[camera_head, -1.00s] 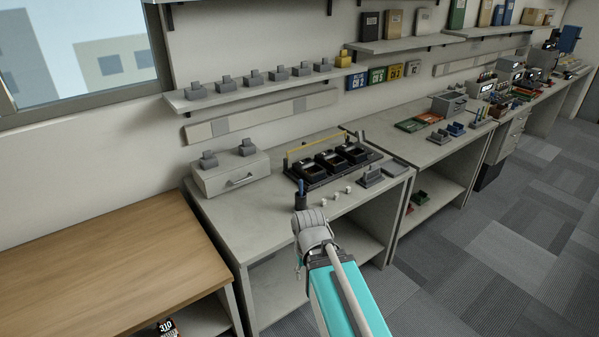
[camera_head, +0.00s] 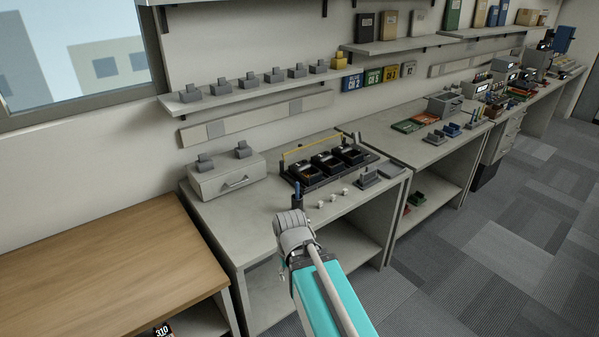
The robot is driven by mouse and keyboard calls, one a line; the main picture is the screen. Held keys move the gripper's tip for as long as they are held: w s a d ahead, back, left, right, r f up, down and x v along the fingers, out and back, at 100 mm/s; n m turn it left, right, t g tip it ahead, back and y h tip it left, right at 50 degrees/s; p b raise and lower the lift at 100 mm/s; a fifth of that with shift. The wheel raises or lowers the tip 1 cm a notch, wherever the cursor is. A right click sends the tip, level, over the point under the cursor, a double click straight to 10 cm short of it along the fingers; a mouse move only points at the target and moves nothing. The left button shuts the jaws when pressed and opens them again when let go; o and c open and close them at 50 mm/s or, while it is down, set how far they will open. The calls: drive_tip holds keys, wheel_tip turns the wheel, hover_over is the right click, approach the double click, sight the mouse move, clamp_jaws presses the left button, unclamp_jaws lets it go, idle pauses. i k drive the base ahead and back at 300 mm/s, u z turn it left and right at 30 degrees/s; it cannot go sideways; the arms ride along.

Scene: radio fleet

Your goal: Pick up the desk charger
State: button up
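Several small grey blocks look like desk chargers; I cannot tell which one the task means. A row of them (camera_head: 245,84) stands on the wall shelf, and two more (camera_head: 243,150) sit on a pale drawer box. Another grey charger-like unit (camera_head: 368,177) stands on the bench, right of a black tray with several dark bays (camera_head: 327,162). The grey wrist of my arm is in front of the near bench edge, below and left of the tray. My gripper's fingers cannot be made out, so neither their opening nor any hold shows.
A dark cup with a blue item (camera_head: 297,197) stands near the bench's front edge, just beyond my wrist. Small white pieces (camera_head: 333,198) lie beside it. The drawer box (camera_head: 225,180) stands at the left. A bare wooden table (camera_head: 100,265) is at the lower left.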

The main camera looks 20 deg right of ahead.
sight(308, 175)
drive_tip(key=u, duration=0.05)
drive_tip(key=i, duration=0.95)
drive_tip(key=z, duration=0.1)
